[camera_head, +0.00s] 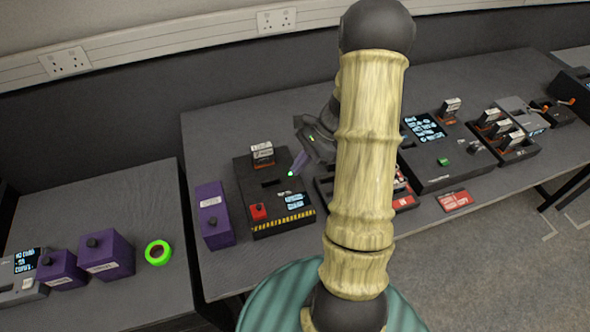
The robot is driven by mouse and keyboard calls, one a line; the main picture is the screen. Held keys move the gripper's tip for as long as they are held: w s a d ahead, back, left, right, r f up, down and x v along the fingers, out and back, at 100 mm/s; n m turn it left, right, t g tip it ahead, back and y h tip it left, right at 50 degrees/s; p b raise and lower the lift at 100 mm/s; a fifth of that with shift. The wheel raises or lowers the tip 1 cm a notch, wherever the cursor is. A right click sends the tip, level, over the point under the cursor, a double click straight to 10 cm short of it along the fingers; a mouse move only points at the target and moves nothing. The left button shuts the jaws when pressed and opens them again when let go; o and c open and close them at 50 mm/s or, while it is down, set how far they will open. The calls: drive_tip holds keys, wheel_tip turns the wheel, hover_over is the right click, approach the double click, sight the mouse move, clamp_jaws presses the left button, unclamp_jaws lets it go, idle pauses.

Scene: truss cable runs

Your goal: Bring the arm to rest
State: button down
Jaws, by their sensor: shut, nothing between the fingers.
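My arm rises through the middle of the head view, with pale yellow, wood-grained sleeves and dark joints. My gripper (299,160) shows just left of the upper arm, over the table. It is shut and holds nothing. A slim purple piece with a bright green tip shows at its lower end, above the black device with a striped front edge (282,222). I cannot tell whether the tip touches that device. My forearm hides part of the gripper and the middle of the table.
A purple box (214,215) stands left of the striped device. Black devices (437,160) and a red card (455,200) lie to the right. On the left table are purple boxes (106,255) and a green ring (158,253). A gap separates the tables. Floor (530,250) is clear at right.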

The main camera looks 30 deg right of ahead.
drive_tip(key=shift+w, duration=0.1)
drive_tip(key=s+a+r+n+t+h, duration=0.1)
drive_tip(key=s+a+r+n+h, duration=0.2)
drive_tip(key=n, duration=0.6)
drive_tip(key=s+a+r+n+t+h, duration=0.1)
drive_tip(key=s+a+r+n+h, duration=0.3)
drive_tip(key=s+a+r+n, duration=0.2)
drive_tip(key=a+n, duration=0.2)
drive_tip(key=n, duration=0.1)
drive_tip(key=shift+a+t+h, duration=0.3)
drive_tip(key=shift+d, duration=0.1)
